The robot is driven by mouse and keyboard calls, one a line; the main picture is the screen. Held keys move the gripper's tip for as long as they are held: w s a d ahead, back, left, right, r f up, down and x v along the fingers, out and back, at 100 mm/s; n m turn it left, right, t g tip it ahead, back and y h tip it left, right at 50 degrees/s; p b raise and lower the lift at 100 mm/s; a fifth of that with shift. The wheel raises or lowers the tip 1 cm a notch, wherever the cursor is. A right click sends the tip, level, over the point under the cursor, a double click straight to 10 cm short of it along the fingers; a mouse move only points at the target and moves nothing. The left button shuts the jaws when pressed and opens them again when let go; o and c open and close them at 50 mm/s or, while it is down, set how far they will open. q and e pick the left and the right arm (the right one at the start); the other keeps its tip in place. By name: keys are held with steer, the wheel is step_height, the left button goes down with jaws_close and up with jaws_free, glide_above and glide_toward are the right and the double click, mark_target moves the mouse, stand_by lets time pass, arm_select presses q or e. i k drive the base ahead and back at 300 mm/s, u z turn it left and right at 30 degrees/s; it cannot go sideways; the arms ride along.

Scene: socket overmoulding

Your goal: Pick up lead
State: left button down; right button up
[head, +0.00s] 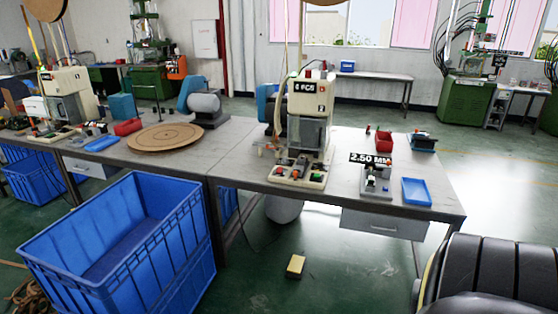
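Neither of my grippers shows in the head view. I cannot pick out a lead with certainty. A brown, cord-like bundle (27,297) lies at the lower left edge, partly cut off by the frame and next to a blue crate. A pale moulding machine (312,100) stands on the right-hand workbench (245,165), with small coloured parts on its base. A small grey fixture (376,184) sits on the bench under a "2.50 MM" sign (370,159).
A large blue crate (190,245) stands in front of the benches. A blue tray (417,191) and red bin (384,141) are on the right bench; a round wooden disc (165,137) is on the left one. A small yellowish block (296,266) lies on the floor. A black ribbed object (500,275) fills the lower right.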

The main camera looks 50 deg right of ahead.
mark_target(371, 179)
steer(key=z, duration=1.8)
